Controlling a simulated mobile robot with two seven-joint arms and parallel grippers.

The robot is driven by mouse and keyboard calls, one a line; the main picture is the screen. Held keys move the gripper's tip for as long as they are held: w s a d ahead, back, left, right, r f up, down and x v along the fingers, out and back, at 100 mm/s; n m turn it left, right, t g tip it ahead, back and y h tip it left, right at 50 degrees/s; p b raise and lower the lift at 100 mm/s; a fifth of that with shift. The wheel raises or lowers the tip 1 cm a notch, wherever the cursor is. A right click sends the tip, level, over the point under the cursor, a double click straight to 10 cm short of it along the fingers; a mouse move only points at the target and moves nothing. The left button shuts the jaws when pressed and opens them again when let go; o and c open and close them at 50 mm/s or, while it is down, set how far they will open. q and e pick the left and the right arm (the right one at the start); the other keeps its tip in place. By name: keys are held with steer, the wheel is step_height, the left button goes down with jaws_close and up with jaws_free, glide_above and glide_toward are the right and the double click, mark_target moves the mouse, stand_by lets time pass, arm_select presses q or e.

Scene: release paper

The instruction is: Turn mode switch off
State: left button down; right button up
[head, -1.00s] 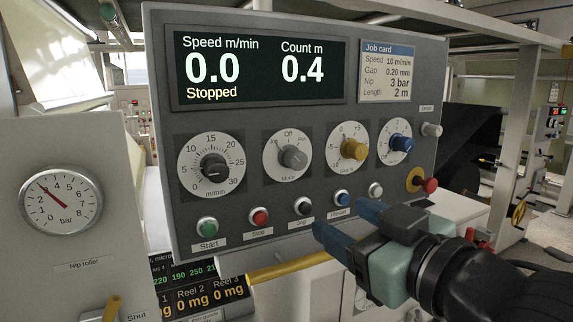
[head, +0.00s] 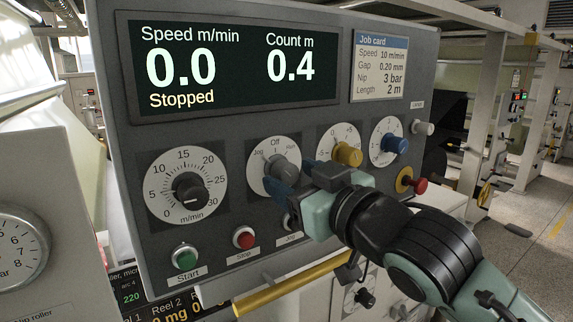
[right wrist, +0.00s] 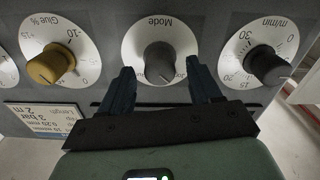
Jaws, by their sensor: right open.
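The Mode switch (head: 283,166) is a grey knob on a white dial marked Jog, Off and Run, on the front of the grey control panel. Off is at the top of the dial; which mark the knob points at is hard to tell. My right gripper (head: 296,180) is open in front of it, its blue fingers hiding the dial's lower right. In the right wrist view, seen upside down, the two fingers stand either side of the Mode knob (right wrist: 160,62), with gaps showing. My left gripper is not in view.
The m/min speed knob (head: 188,193) is left of Mode; the yellow glue knob (head: 347,155) and blue knob (head: 395,144) are right. Start (head: 185,257) and Stop (head: 243,238) buttons sit below. A red mushroom button (head: 418,185) sticks out at right. The display (head: 225,62) reads Stopped.

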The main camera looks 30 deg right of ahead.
steer(key=shift+w+p, duration=0.3)
steer(key=shift+w, duration=1.05)
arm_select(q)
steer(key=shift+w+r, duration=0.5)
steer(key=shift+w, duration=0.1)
